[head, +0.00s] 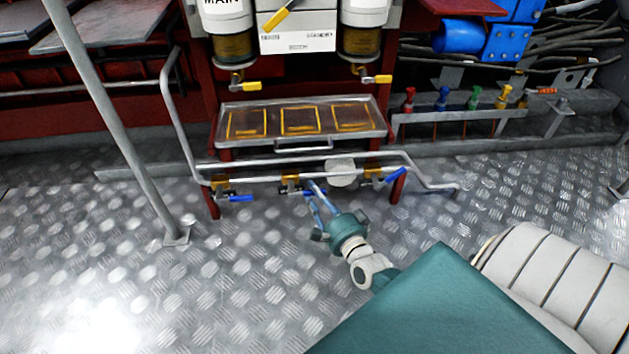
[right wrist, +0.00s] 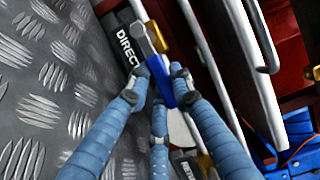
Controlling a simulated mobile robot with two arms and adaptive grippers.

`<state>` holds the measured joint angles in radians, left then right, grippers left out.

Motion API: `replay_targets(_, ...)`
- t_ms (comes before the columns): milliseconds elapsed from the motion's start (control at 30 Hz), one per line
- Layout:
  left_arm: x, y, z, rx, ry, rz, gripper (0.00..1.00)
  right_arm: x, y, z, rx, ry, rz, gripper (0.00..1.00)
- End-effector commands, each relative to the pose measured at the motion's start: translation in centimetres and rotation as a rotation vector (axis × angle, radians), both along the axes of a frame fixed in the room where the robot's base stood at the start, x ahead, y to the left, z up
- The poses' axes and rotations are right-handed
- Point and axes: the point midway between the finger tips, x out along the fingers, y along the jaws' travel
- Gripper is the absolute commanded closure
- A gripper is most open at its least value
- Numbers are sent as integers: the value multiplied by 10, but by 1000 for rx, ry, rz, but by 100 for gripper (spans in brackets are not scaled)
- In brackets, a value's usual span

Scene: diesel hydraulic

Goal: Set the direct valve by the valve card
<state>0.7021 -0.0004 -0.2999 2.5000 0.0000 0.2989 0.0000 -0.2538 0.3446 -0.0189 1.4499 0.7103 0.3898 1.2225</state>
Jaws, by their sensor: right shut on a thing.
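My right gripper (head: 318,190) reaches in low to the middle valve (head: 291,180) on the pipe under the metal tray. In the right wrist view its blue fingers (right wrist: 157,92) are shut on a blue lever (right wrist: 156,72). A dark label reading DIRECT (right wrist: 127,45) lies beside this lever, with the brass valve body (right wrist: 156,36) at its far end. In the head view the fingers largely hide the lever. No panel in view can be identified for sure as the valve card. My left gripper is out of view.
Similar blue-levered valves sit at left (head: 232,197) and right (head: 390,176) on the same pipe. A tray (head: 246,149) with yellow-framed panels is above. A bent grey rail (head: 178,125) and post (head: 110,110) stand left. The front-left floor is clear.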

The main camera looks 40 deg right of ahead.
Motion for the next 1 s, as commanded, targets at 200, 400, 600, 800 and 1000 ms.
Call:
replay_targets(200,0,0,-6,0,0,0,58,0,1,-4,28,-13,2,100)
replay_targets(400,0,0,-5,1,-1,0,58,-1,1,-4,33,-14,1,100)
replay_targets(600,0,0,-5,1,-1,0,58,-1,1,-4,34,-15,1,73)
replay_targets(800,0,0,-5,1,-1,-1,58,0,1,-3,31,-15,1,58)
replay_targets(1000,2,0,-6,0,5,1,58,-2,1,-3,30,-16,1,58)
